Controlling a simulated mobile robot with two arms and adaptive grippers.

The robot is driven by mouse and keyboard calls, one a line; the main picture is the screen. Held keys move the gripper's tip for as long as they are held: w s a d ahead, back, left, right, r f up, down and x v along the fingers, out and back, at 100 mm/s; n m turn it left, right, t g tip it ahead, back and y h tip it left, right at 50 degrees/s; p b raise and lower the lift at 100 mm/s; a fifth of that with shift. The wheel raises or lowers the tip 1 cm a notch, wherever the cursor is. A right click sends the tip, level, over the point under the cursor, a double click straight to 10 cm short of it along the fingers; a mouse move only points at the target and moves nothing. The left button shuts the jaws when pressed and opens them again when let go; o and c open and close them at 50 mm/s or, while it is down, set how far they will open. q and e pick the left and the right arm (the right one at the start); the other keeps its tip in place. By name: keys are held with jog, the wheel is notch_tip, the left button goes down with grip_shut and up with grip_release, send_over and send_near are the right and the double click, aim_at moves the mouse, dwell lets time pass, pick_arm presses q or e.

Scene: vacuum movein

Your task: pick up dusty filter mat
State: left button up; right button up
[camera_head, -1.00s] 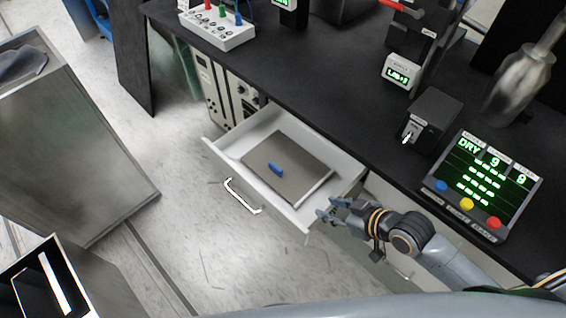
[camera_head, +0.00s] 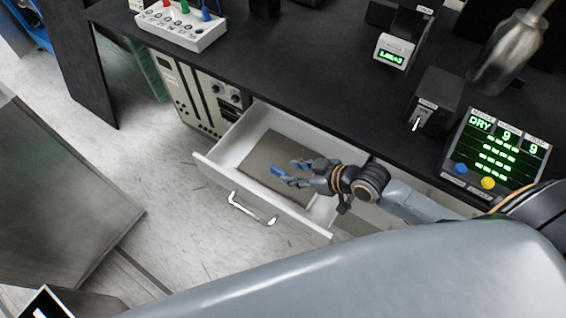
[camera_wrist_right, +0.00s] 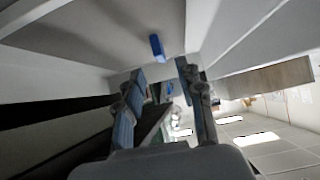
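The filter mat (camera_head: 262,153) is a flat grey-brown panel with a blue tab (camera_head: 278,171). It lies in the open white drawer (camera_head: 212,158) under the black counter. My right gripper (camera_head: 289,173) reaches in from the right over the mat, with its fingers at the blue tab. In the right wrist view the two fingers (camera_wrist_right: 160,78) are spread apart and empty, and the blue tab (camera_wrist_right: 157,46) shows just past their tips. The gripper hides part of the mat. My left gripper is not in view.
The black counter (camera_head: 330,85) overhangs the back of the drawer. On it stand a lit DRY panel (camera_head: 495,150), a dark switch box (camera_head: 432,105) and a white button box (camera_head: 182,25). A metal cabinet (camera_head: 60,200) stands at left. The floor before the drawer is clear.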

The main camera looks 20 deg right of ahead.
aim_at(280, 171)
jog(key=x, duration=0.5)
jog(key=shift+f, duration=0.1)
grip_shut()
